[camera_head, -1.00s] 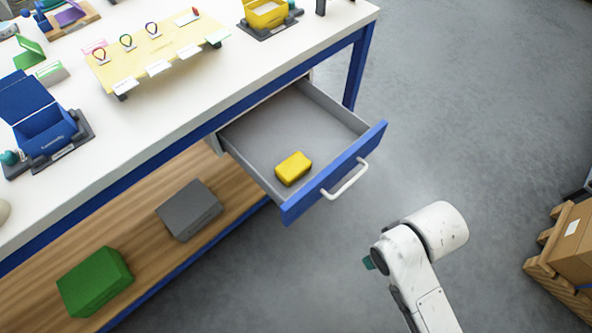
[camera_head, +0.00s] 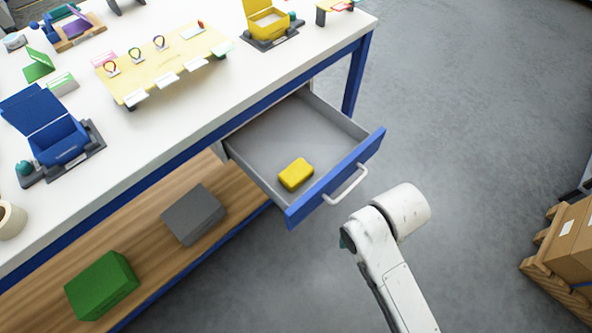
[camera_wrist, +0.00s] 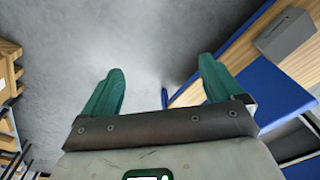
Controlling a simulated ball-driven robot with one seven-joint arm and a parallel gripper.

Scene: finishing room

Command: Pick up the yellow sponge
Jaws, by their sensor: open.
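The yellow sponge (camera_head: 296,174) lies on the floor of an open grey drawer (camera_head: 268,140), near its blue front panel (camera_head: 340,178). My arm shows in the head view to the right of and in front of the drawer; the fingers are hidden there. In the wrist view my gripper (camera_wrist: 160,90) has its two green fingers wide apart, with nothing between them but grey floor behind. The drawer's blue front also shows in the wrist view (camera_wrist: 268,97), to the right of the gripper. The sponge is not visible in the wrist view.
The white tabletop (camera_head: 180,112) over the drawer holds a blue box (camera_head: 58,138), a yellow board (camera_head: 160,72) and a yellow box (camera_head: 267,22). A grey block (camera_head: 194,214) and a green block (camera_head: 102,285) sit on the wooden shelf below. Cartons (camera_head: 572,243) stand far right.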

